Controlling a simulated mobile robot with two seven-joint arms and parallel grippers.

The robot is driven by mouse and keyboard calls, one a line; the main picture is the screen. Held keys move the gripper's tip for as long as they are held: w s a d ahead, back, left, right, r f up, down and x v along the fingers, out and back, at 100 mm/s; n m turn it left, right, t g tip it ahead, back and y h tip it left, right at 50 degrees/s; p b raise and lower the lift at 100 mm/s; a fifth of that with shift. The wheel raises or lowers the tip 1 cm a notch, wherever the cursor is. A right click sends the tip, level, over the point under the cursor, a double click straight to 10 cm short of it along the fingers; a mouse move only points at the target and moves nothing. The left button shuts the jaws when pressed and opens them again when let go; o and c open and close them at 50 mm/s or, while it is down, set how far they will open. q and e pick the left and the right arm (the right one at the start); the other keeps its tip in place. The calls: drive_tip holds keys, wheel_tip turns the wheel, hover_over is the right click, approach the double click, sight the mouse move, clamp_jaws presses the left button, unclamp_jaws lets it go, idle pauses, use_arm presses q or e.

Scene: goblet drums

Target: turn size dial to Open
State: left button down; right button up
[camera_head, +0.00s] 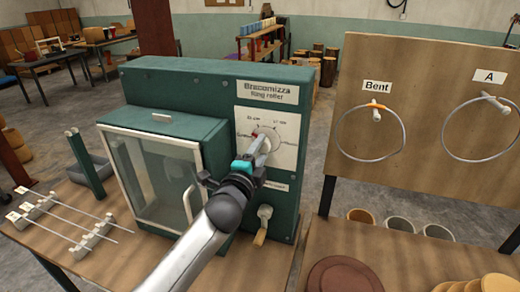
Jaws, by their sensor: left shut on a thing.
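The green ring roller machine (190,75) stands on the table, with a white panel on its right front. The size dial (270,136) is a pale round knob on that panel, with small printed marks around its upper edge. My left gripper (259,155) reaches up from below and is shut on the size dial. The gripper and its wrist hide the dial's lower left part and some of the panel. The small marks are hard to read, so I cannot tell the dial's exact setting. My right gripper is not in view.
A glass-fronted door (155,175) and a wooden-handled lever (262,225) are close to my left wrist. Thin rods lie on a white rack (65,218) at the left. A wooden board (440,110) with two hanging rings stands at the right.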

use_arm(q)
drive_tip(key=n+p, duration=0.1)
drive_tip(key=n, duration=0.3)
drive_tip(key=shift+n, duration=0.4)
idle(0.4)
drive_tip(key=shift+c, duration=1.4)
unclamp_jaws()
drive_tip(key=v, duration=1.5)
drive_tip(key=shift+r, duration=0.1)
